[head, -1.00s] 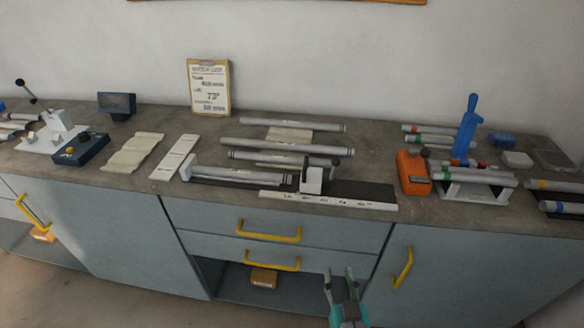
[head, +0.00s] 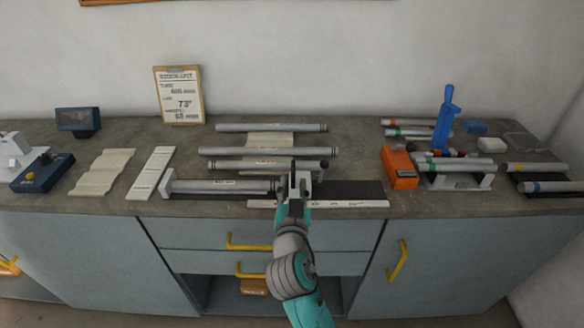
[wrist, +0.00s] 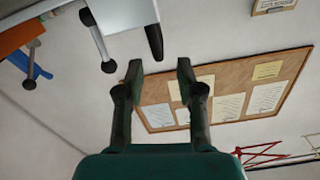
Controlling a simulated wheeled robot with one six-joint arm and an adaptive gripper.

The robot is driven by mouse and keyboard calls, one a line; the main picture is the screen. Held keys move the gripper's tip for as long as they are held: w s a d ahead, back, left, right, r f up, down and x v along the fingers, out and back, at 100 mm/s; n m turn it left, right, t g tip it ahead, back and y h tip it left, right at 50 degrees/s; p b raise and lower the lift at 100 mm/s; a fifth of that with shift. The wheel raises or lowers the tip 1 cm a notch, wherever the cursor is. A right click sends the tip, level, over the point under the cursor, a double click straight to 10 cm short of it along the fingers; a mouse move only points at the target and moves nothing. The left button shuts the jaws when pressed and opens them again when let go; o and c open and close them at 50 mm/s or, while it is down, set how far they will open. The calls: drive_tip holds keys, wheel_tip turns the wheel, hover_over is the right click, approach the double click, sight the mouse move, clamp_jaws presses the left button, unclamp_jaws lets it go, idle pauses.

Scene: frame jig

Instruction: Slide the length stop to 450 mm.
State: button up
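The length stop (head: 303,184) is a white block on the dark rail of the jig, right of the tube lying in it. In the wrist view the white block (wrist: 125,12) shows at the top edge, with a dark lever and a knobbed rod hanging into the picture. My gripper (wrist: 160,68) is open, its two dark fingers apart with nothing between them. In the head view my gripper (head: 293,178) overlaps the stop and hides part of it; I cannot tell whether they touch. The white scale strip (head: 340,204) runs along the bench front; its figures are too small to read.
The jig's white end block (head: 168,184) stands at the left. Loose tubes (head: 262,151) lie behind the jig. An orange device (head: 399,168) and a blue-handled tool (head: 444,125) stand to the right. The dark rail (head: 355,191) is bare right of the stop.

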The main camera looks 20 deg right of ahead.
sight(293, 175)
drive_tip(key=x, duration=0.7)
clamp_jaws()
